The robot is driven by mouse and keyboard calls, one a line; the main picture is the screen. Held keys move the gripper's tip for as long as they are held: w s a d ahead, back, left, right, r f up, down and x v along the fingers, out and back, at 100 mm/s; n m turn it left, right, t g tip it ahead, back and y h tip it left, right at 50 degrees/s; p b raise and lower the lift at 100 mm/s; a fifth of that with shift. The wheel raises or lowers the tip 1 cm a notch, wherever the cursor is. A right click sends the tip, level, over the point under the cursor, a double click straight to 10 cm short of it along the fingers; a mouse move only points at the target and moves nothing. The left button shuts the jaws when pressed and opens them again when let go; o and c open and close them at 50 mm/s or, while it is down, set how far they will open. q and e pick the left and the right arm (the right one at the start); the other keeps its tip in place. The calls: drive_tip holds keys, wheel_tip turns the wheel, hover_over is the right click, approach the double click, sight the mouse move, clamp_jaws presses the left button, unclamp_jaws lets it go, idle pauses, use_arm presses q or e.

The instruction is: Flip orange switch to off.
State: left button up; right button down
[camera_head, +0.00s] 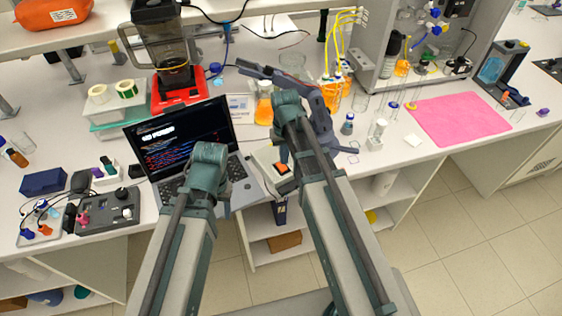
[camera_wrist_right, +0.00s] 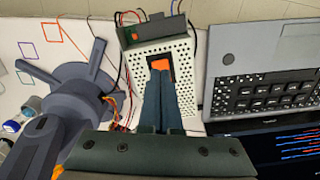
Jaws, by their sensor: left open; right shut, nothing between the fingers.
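The orange switch (camera_head: 282,168) is a rocker in a dark frame on a pale box (camera_head: 264,160) just right of the laptop. In the right wrist view the switch (camera_wrist_right: 160,65) sits on the perforated white top of the box (camera_wrist_right: 185,46). My right gripper (camera_wrist_right: 160,76) is shut and empty, its fingertips over the near edge of the switch. I cannot tell whether they touch it. Its fingers partly hide the rocker, and I cannot tell which way it is tipped. In the head view my right arm hides most of that gripper.
An open laptop (camera_head: 222,180) stands close beside the box. A dark blue-grey stand with spread legs (camera_wrist_right: 85,75) is on its other side. Flasks with orange liquid (camera_head: 264,108) stand behind. The bench's front edge is close to the box.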

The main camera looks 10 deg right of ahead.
sight(284, 170)
wheel_tip(284, 170, up, 4)
drive_tip(key=p, duration=0.3)
drive_tip(key=shift+f, duration=0.15)
drive_tip(key=s+a+f+n+b, duration=0.1)
drive_tip(key=s+a+f+b, duration=0.2)
drive_tip(key=s+a, duration=0.2)
drive_tip(key=s+a+f+n+h+b, duration=0.1)
drive_tip(key=s+a+f+n+b, duration=0.1)
drive_tip(key=s+a, duration=0.3)
drive_tip(key=s+f+b, duration=0.1)
drive_tip(key=s, duration=0.3)
drive_tip(key=shift+s+a, duration=0.15)
drive_tip(key=shift+a, duration=0.1)
drive_tip(key=shift+a+f, duration=0.1)
